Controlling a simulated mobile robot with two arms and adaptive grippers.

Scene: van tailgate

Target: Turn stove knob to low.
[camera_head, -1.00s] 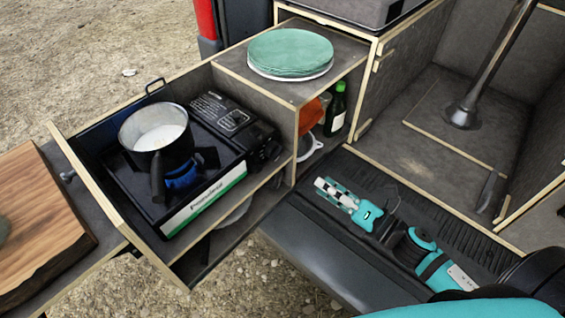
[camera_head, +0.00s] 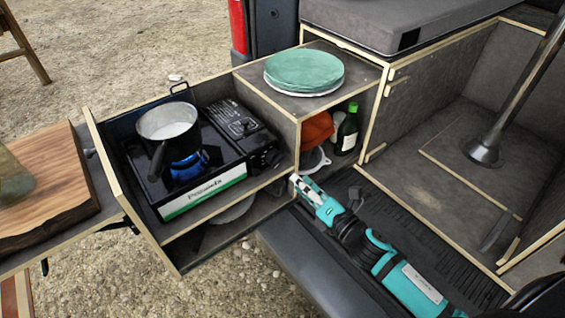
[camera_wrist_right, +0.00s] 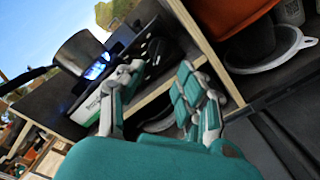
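The black portable stove (camera_head: 222,172) sits in the pulled-out drawer, with a green and white label on its front. Its dark knob (camera_head: 268,157) is on the control panel at the right end; its setting is too small to read. A pot (camera_head: 168,125) with pale contents stands on the burner, with a blue flame (camera_head: 188,168) beneath. My right gripper (camera_head: 303,187) is in front of the cabinet, right of the knob and apart from it. In the right wrist view the gripper (camera_wrist_right: 155,95) has its fingers spread and empty, with the stove beyond. My left gripper is out of view.
The cabinet's wooden edge (camera_head: 297,150) stands close behind my right gripper. Green plates (camera_head: 304,72) sit on the cabinet top. A bottle (camera_head: 347,130) and an orange item (camera_head: 317,128) are on the shelf. A wooden board (camera_head: 50,190) is at left.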

